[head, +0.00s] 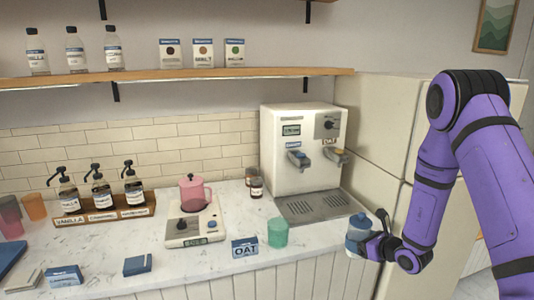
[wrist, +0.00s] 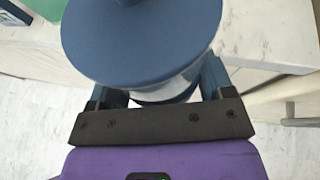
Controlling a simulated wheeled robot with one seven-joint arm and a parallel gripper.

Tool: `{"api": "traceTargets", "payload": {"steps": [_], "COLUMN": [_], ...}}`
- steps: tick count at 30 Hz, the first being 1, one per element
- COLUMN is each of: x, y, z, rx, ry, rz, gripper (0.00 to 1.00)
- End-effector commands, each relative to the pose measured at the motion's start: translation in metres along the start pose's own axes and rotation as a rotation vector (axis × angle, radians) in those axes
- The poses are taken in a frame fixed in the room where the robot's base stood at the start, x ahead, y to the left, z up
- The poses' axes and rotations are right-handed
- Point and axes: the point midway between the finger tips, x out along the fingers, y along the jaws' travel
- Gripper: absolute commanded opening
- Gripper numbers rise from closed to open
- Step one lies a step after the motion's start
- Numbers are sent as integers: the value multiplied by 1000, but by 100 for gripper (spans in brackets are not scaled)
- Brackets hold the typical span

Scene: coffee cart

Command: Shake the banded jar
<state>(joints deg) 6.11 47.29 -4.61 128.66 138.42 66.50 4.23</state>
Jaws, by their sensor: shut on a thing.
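A jar with a blue lid (head: 358,222) and a pale body is in my gripper (head: 372,243), at the front right, beside the counter's front edge. The jar looks upright. In the wrist view its wide round blue lid (wrist: 140,45) fills the upper middle, and a bit of pale body with a dark blue part shows below it. My gripper's fingers (wrist: 160,90) are closed on either side of the jar, under the lid. Most of the jar's body is hidden by the lid and the gripper, so I cannot tell its band clearly.
A green cup (head: 278,233) and a blue OAT box (head: 245,247) stand on the counter to the left. A dispenser machine (head: 298,140) stands behind. A scale (head: 195,230) bears a pink pitcher (head: 193,194). Free room lies right of the counter, before the pale cabinet (head: 385,130).

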Motion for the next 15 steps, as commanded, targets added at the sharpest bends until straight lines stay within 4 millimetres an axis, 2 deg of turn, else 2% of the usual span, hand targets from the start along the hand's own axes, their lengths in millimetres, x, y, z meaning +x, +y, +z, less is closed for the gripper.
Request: {"api": "traceTargets", "payload": {"steps": [4,7,8,12,15], "x": [-18,-25,-24,-6,0], "y": [-6,-6,-6,-4,-4], "z": [44,56,54,10,-4], "rx": [4,10,11,16,12], "ry": [-11,-4,-2,6,0], "rz": [-28,-28,-27,-25,-26], "gripper": [34,34,34,34,34]}}
